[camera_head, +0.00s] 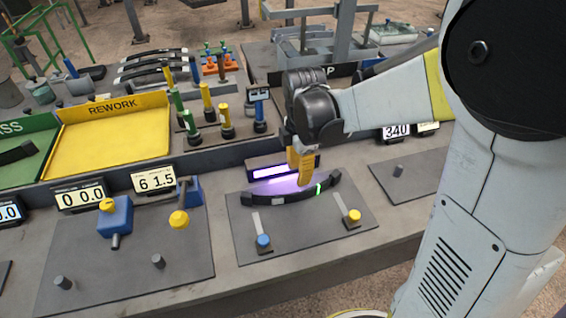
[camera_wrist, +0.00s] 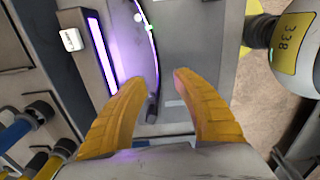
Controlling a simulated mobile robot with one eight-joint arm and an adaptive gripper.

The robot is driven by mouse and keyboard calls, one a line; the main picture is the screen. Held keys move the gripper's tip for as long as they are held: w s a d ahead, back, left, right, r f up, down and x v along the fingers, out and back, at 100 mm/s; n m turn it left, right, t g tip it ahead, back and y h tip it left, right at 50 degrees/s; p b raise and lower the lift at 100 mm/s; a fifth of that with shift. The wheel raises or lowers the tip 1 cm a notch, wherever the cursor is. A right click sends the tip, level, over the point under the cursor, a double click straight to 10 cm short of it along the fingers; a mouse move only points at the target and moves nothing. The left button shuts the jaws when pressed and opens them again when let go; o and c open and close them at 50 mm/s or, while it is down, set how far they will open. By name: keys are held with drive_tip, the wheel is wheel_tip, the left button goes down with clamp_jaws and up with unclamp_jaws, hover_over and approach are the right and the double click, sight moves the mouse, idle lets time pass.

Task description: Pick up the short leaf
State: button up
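A black curved leaf (camera_head: 300,196) lies on a grey plate under a purple light bar, with a green line across its right part. In the wrist view the leaf (camera_wrist: 154,62) runs down from the top, its near end between and below my fingertips. My gripper (camera_head: 303,182) has yellow fingers and is above and behind the right part of the leaf. In the wrist view my gripper (camera_wrist: 156,82) is open, with nothing held. Another dark leaf (camera_head: 17,153) lies in the green tray. I cannot tell from looks alone which is the short one.
The purple light bar (camera_head: 283,168) stands close behind the leaf. Blue (camera_head: 263,241) and yellow (camera_head: 354,215) knobs stand on the plate's front. Behind are a yellow REWORK tray (camera_head: 110,138), several coloured upright handles, and a rack of black leaves (camera_head: 150,66). Number displays line the bench.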

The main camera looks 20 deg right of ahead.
drive_tip(key=b, duration=0.2)
hover_over(296, 201)
wheel_tip(296, 201, down, 5)
drive_tip(key=shift+f, duration=0.15)
drive_tip(key=f+b, duration=0.1)
drive_tip(key=f, duration=0.1)
drive_tip(key=f+b, duration=0.2)
drive_tip(key=f, duration=0.1)
drive_tip(key=shift+w+d+f, duration=0.15)
drive_tip(key=shift+w+f, duration=0.1)
drive_tip(key=shift+f, duration=0.05)
drive_tip(key=shift+r, duration=0.1)
drive_tip(key=shift+c, duration=0.5)
clamp_jaws()
